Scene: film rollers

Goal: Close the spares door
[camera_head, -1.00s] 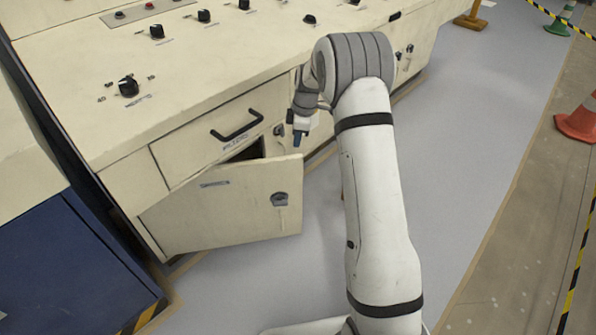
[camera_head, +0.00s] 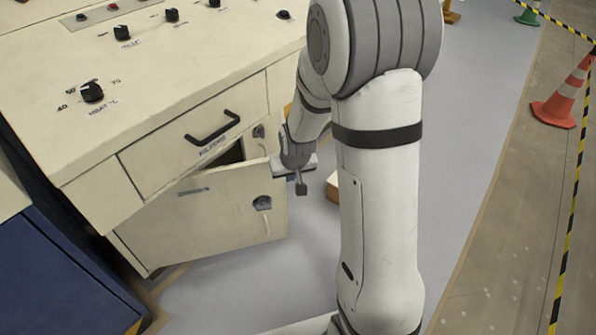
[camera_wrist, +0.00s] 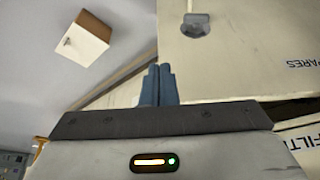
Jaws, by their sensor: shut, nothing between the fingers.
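The spares door (camera_head: 215,215) is a cream panel with a grey latch, standing partly open at the lower left of the console in the head view. It is hinged on its left side, and a dark gap shows above it. In the wrist view the door (camera_wrist: 250,65) fills the upper right, with its latch and the upside-down word "SPARES". My gripper (camera_head: 300,188) is just right of the door's free edge in the head view. Its blue fingers (camera_wrist: 158,84) are together and empty in the wrist view, close to the door's edge; I cannot tell whether they touch it.
The filters drawer (camera_head: 200,130) with a black handle is above the door and looks shut. A small box (camera_head: 333,188) with a cream face lies on the floor, partly behind my arm. A blue cabinet (camera_head: 60,275) stands at the left. A traffic cone (camera_head: 565,95) is far right.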

